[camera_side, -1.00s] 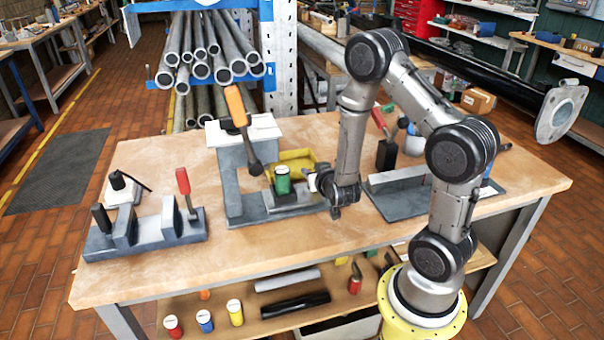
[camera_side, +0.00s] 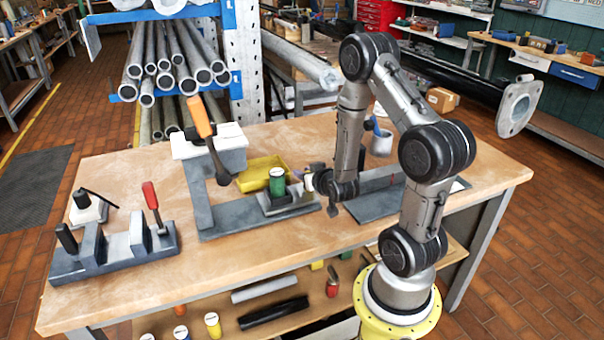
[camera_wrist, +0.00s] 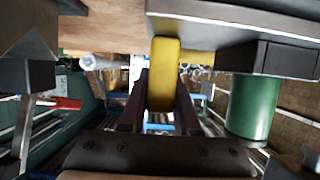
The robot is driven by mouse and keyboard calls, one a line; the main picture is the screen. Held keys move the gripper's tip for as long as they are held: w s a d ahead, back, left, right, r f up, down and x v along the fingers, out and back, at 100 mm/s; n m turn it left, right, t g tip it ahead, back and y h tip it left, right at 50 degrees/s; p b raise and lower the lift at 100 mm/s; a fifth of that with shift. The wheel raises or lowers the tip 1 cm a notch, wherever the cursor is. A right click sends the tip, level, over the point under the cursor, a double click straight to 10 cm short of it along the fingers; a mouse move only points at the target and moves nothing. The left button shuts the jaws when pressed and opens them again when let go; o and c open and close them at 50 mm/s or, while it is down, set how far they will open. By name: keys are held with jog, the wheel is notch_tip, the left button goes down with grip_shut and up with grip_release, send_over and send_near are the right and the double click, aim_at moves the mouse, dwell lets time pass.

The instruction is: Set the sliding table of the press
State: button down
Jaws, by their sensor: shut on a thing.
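The grey press (camera_side: 208,165) stands mid-bench, with a pale head and an orange-handled lever (camera_side: 199,117). Its sliding table (camera_side: 286,200) sits on the right part of the base, clear of the head, and carries an upright green cylinder (camera_side: 277,182). My gripper (camera_side: 318,181) is at the table's right side. In the wrist view, which looks upside down, my gripper (camera_wrist: 161,98) is shut on a yellow handle (camera_wrist: 164,72) beside the grey slab (camera_wrist: 230,28). The green cylinder (camera_wrist: 253,106) shows right of the fingers. The handle is mostly hidden in the side view.
A yellow tray (camera_side: 262,171) lies behind the sliding table. A grey fixture plate (camera_side: 374,203) lies close to the right of my gripper. A grey fixture with a red handle (camera_side: 151,195) stands at the bench's left. The bench front is clear.

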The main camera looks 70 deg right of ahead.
jog(key=shift+s+d+r, duration=0.15)
jog(key=shift+s+d, duration=0.05)
jog(key=shift+d, duration=0.1)
jog(key=c, duration=0.6)
grip_release()
jog(key=shift+c, duration=0.2)
jog(key=shift+a, duration=0.1)
jog(key=shift+s+a+r, duration=0.1)
jog(key=shift+s+a, duration=0.2)
jog(key=shift+a, duration=0.05)
jog(key=v, duration=1.2)
jog(key=shift+s+a, duration=0.25)
jog(key=shift+a, duration=0.05)
jog(key=shift+r, duration=0.1)
jog(key=shift+a, duration=0.1)
